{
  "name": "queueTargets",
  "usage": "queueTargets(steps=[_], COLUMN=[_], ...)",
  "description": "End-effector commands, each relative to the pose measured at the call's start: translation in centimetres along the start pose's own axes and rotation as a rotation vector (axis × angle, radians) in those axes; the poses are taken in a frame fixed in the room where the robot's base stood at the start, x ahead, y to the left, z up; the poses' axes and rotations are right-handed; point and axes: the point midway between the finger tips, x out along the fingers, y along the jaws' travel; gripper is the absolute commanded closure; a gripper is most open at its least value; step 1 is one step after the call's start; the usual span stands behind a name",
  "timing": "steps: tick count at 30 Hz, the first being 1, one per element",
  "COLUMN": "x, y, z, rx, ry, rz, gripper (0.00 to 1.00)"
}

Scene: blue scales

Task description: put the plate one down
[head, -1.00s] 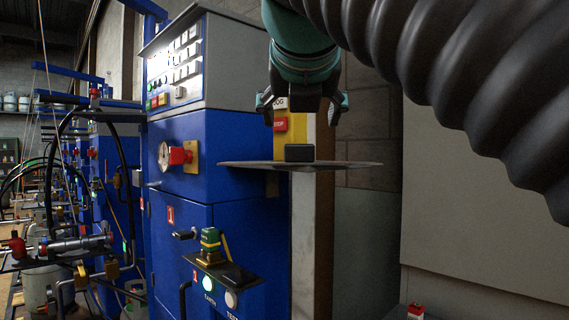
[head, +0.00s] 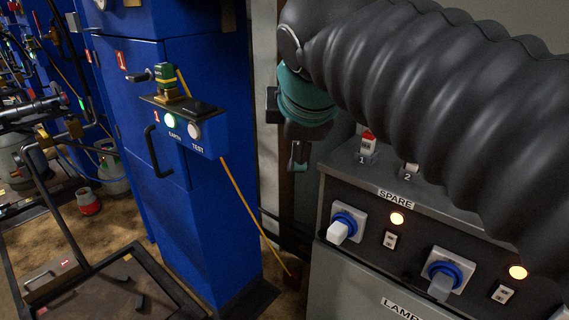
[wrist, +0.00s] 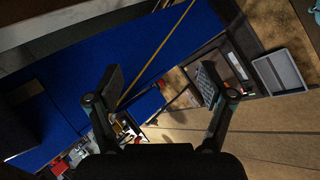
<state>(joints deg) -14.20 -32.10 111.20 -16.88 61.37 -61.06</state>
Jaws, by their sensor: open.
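A flat grey plate (head: 52,273) with a small red-and-white number label and a dark handle lies in the dark framed cart (head: 140,262) at the lower left of the head view. The label looks like a 1. My gripper (wrist: 160,80) is open in the wrist view, with its two fingers wide apart and nothing between them. In the head view my gripper (head: 298,155) is partly hidden below its teal wrist, right of the blue cabinet and well away from the cart.
The blue cabinet (head: 205,200) with a jutting switch box (head: 185,122) stands left of my arm. A thin orange rod (head: 240,200) slants beside it. The grey SPARE panel (head: 370,200) with plugs is close on the right. A grey bin (wrist: 280,70) shows in the wrist view.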

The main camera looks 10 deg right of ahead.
Motion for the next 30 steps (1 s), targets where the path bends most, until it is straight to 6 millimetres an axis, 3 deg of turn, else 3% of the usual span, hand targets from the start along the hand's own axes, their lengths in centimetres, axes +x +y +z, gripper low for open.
queueTargets(steps=[1,9,15,18,25,30], x=[1.3,7.0,9.4,9.8,10.0,10.0], y=[-2.1,-13.5,-19.1,-20.3,-20.7,-20.7], z=[0.8,3.8,4.9,5.1,5.1,5.1], rx=[0.127,0.885,1.266,1.353,1.383,1.380], ry=[-0.005,-0.062,-0.123,-0.138,-0.144,-0.143], rz=[-0.032,-0.181,-0.237,-0.247,-0.252,-0.251], gripper=[0.19,0.19,0.19,0.14,0.16,0.58])
